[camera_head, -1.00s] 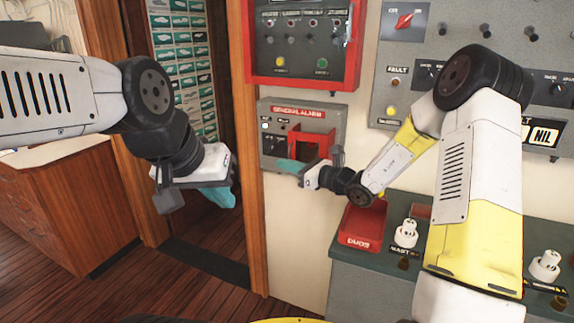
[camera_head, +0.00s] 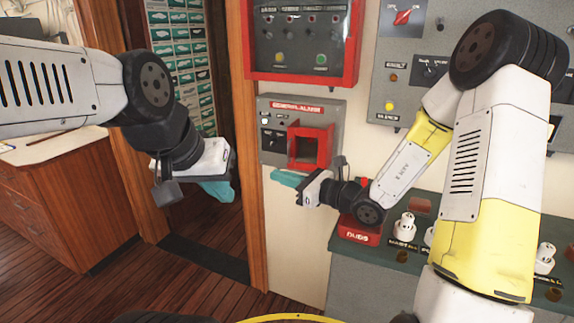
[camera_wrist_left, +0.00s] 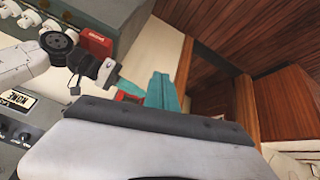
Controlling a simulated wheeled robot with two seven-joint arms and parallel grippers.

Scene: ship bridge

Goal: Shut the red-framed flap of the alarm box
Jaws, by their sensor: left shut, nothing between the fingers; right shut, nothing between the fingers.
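The grey alarm box (camera_head: 271,153), labelled general alarm, is on the wall beside the wooden door post. Its red-framed flap (camera_head: 293,150) is at the box's lower right and appears to stand out from the face; its exact angle is hard to tell. My right gripper (camera_head: 288,178) is shut and empty, its teal fingers just below the box and flap, pointing left. My left gripper (camera_head: 218,188) is shut and empty in front of the doorway, left of the box. In the left wrist view its teal fingers (camera_wrist_left: 162,92) show near the right gripper (camera_wrist_left: 122,83).
A red-framed panel (camera_head: 352,75) is above the alarm box. A grey control panel (camera_head: 400,60) is at right. Below it, a console (camera_head: 345,260) carries a red fuse bin (camera_head: 358,236) and white fittings (camera_head: 404,228). The doorway is at left.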

